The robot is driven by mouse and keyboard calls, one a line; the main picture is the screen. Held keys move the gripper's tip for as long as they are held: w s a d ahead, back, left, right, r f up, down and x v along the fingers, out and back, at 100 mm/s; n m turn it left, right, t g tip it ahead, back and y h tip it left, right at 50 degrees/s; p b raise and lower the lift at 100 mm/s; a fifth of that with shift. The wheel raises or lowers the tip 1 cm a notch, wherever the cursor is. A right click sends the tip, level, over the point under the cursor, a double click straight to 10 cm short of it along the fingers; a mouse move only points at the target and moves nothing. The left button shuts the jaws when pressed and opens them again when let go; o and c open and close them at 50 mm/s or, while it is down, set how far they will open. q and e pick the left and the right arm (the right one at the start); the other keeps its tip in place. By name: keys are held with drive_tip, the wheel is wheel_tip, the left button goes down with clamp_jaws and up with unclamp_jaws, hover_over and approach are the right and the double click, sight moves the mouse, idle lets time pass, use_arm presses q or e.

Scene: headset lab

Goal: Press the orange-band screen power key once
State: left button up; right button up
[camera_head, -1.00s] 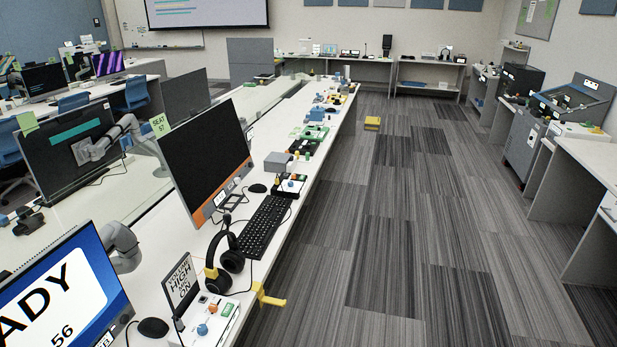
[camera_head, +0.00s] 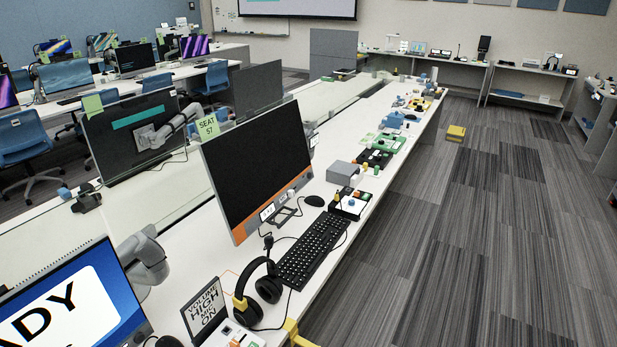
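The orange-band screen (camera_head: 257,165) stands on the long white desk in the middle-left of the view. Its display is black. An orange band (camera_head: 298,182) runs along its lower edge. Two small pale tags or keys, one at the lower left (camera_head: 267,212) and one beside it (camera_head: 283,197), sit on or by this band; I cannot tell which is the power key. A green "SEAT 57" note (camera_head: 208,127) is fixed at its upper left corner. Neither of my grippers is in view.
A black keyboard (camera_head: 312,248), mouse (camera_head: 314,201) and headset (camera_head: 258,290) lie in front of the screen. A "VOLUME HIGH MIC ON" sign (camera_head: 205,308) stands nearer. A blue-and-white screen (camera_head: 75,305) is at lower left. The carpeted aisle (camera_head: 440,240) on the right is largely clear.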

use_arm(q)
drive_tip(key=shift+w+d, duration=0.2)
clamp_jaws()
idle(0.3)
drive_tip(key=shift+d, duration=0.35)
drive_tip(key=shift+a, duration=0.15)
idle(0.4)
